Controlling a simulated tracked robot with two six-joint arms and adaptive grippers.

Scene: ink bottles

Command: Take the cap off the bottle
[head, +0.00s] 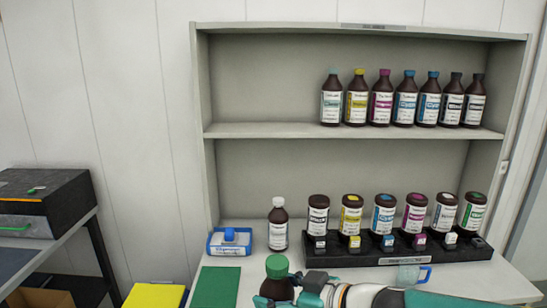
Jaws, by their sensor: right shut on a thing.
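A dark brown bottle (277,288) with a green cap (277,266) stands out at the bottom middle of the head view, and the cap is on it. My right gripper (288,301) comes in from the right and is shut on this bottle, low on its body. The bottle looks upright; its lower part is cut off by the picture's edge, so I cannot tell whether it touches the table. My left gripper is not in view.
A brown bottle with a white cap (279,225) stands behind. Several bottles sit upside down in a black rack (395,253); others line the shelf (300,130). A blue tray (230,243), a green mat (216,288), a yellow mat (154,297) and a clear blue-handled cup (412,275) lie around.

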